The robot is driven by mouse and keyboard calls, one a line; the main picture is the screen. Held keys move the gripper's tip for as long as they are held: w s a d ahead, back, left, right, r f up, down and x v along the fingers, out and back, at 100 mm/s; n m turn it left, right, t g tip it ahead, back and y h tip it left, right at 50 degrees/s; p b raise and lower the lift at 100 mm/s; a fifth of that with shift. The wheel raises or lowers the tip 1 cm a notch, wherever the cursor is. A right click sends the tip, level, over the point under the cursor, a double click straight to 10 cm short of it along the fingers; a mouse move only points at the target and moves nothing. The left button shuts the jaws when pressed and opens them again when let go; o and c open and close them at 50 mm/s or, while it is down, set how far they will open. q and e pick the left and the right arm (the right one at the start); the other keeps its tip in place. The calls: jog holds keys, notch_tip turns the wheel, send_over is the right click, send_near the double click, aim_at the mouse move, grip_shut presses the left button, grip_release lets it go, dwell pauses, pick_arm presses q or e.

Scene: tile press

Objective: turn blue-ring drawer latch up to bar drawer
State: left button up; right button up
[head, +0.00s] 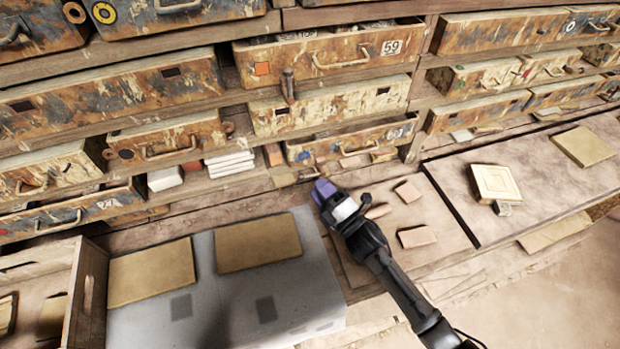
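My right gripper (322,190) is dark with purple fingertips. It is in front of the shelf's lower edge, below a partly open rusty drawer (345,139), apart from it as far as I can see. Its finger gap is too small to make out. A small upright brown piece (288,86), perhaps a turn latch, stands at the drawer (330,105) below the one marked 59. A dark-and-white ring mark, perhaps blue, is on the upper right drawer (510,30). I cannot tell for sure which drawer is the blue-ring one. My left gripper is not in view.
A grey block with two tan tiles (257,245) stands at the front left, next to a wooden crate (88,290). Pinkish pieces (417,237) lie on the bench right of my gripper. A pale square mould (495,183) lies on the right board. White tiles (230,163) fill a shelf gap.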

aim_at(311, 175)
jog(key=shift+x, duration=2.2)
